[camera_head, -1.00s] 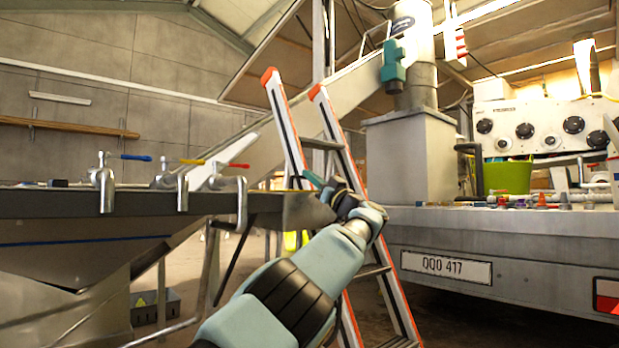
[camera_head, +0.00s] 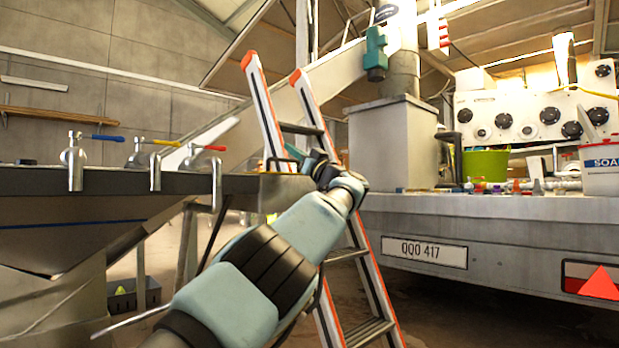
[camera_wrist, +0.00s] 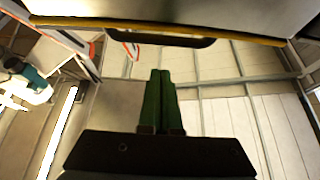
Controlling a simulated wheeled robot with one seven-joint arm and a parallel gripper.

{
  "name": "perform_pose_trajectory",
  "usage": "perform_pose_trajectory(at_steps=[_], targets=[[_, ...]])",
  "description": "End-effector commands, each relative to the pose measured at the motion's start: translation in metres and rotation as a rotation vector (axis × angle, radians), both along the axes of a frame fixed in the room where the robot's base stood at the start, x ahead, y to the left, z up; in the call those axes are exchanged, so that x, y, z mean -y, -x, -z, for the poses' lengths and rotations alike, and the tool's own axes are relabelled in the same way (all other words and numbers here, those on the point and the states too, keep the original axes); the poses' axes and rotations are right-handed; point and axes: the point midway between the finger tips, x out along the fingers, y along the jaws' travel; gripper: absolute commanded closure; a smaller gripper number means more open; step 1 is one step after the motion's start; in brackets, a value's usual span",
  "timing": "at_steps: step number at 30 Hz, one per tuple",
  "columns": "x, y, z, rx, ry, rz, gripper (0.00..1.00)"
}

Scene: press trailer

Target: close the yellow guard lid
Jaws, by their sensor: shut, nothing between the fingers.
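My gripper (camera_wrist: 160,100) has its two green fingers pressed together with nothing between them in the wrist view. A pale panel (camera_wrist: 240,14) with a thin yellow edge and a dark handle-like bar crosses the top of that view, just beyond the fingertips; it may be the guard lid, but I cannot tell for sure. I cannot tell whether the fingertips touch it. In the head view, my gripper (camera_head: 293,155) is small and partly hidden by my wrist, in front of the ladder. No yellow lid is clear there.
An orange-edged ladder (camera_head: 332,215) stands behind my arm. A metal bench with taps (camera_head: 75,165) is at left. The grey trailer (camera_head: 500,215) at right carries a green bucket (camera_head: 486,163) and a white soap tub (camera_head: 602,170). Floor shows between bench and trailer.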

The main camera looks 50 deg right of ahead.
Motion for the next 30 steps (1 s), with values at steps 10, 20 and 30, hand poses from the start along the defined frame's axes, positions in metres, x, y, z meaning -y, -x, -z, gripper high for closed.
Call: perform_pose_trajectory(at_steps=[10, 20, 30], targets=[[-0.006, 0.038, 0.046, 0.003, 0.001, -0.002, 1.00], [-0.008, 0.054, 0.062, 0.004, 0.003, -0.001, 1.00], [-0.008, 0.054, 0.062, 0.005, 0.004, 0.000, 1.00]])
